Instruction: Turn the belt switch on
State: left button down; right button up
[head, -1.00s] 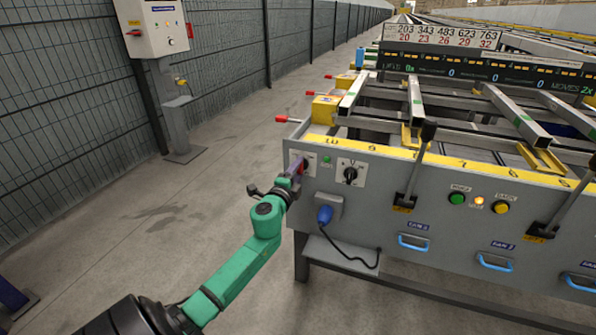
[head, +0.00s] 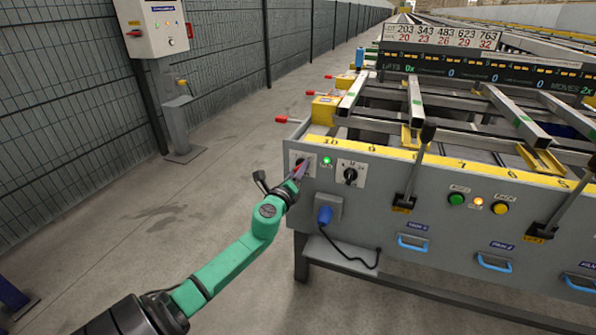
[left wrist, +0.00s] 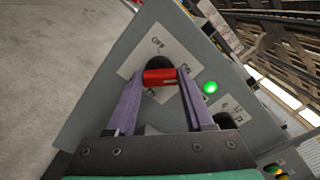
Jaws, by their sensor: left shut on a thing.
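The belt switch is a red handle (left wrist: 160,77) on a white plate (left wrist: 135,65) marked OFF and ON. The handle lies across between my left gripper's fingers, one end beside the ON mark. In the head view the plate (head: 293,157) is at the left end of the grey panel, partly hidden by the gripper. My left gripper (head: 300,171), with purple fingers, is shut on the handle; the wrist view shows it too (left wrist: 160,80). A green lamp (head: 326,160) right of the switch is lit brightly, also in the wrist view (left wrist: 211,87). My right gripper is not in view.
A second rotary switch (head: 350,175) sits to the right on the panel. A blue plug (head: 325,214) with a cable is below. Levers, green and yellow buttons and blue handles are farther right.

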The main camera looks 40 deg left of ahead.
pick_arm(q)
jog(key=shift+f+m, duration=0.15)
jog(key=shift+m, duration=0.15)
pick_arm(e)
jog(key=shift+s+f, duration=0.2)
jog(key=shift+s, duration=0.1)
pick_arm(q)
jog(key=shift+c, duration=1.4)
grip_release()
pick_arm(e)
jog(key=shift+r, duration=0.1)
pick_arm(q)
jog(key=v, duration=1.4)
jog(key=shift+s+d, duration=0.2)
jog(key=shift+s, duration=0.1)
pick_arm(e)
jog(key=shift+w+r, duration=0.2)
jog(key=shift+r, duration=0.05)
